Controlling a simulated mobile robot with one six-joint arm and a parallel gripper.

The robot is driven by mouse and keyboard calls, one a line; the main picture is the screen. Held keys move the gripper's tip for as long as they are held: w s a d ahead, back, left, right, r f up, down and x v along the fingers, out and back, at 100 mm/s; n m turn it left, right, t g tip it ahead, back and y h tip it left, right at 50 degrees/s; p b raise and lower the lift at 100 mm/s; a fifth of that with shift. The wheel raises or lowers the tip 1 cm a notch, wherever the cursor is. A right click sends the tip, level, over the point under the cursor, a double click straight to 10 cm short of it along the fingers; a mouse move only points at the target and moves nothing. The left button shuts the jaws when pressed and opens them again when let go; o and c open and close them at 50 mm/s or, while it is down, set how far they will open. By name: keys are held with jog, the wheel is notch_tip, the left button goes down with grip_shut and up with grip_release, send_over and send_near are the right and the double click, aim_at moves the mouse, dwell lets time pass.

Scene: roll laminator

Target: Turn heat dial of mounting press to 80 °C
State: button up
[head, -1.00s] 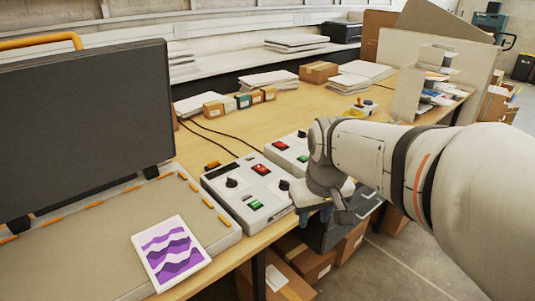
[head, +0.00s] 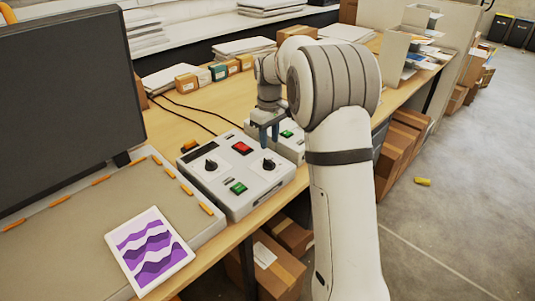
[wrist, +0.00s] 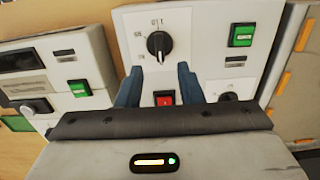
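The mounting press has a dark raised platen (head: 65,110) and a flat bed (head: 100,220) at the left of the head view. Beside it is a pale control box (head: 230,205) with a left black dial (head: 211,165) and a right black dial (head: 268,165). Their labels are too small to read, so I cannot tell which is heat. My gripper (head: 269,133) points down above the box's far side, open and empty.
The box also has a red switch (head: 242,147) and a green switch (head: 238,187). A second control box (head: 292,143) stands close behind on the right. A purple-patterned card (head: 150,250) lies on the bed's front edge. Small boxes and paper stacks line the table's back.

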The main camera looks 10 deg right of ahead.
aim_at(269, 160)
jog(key=shift+f+p, duration=0.6)
jog(key=shift+f, duration=3.35)
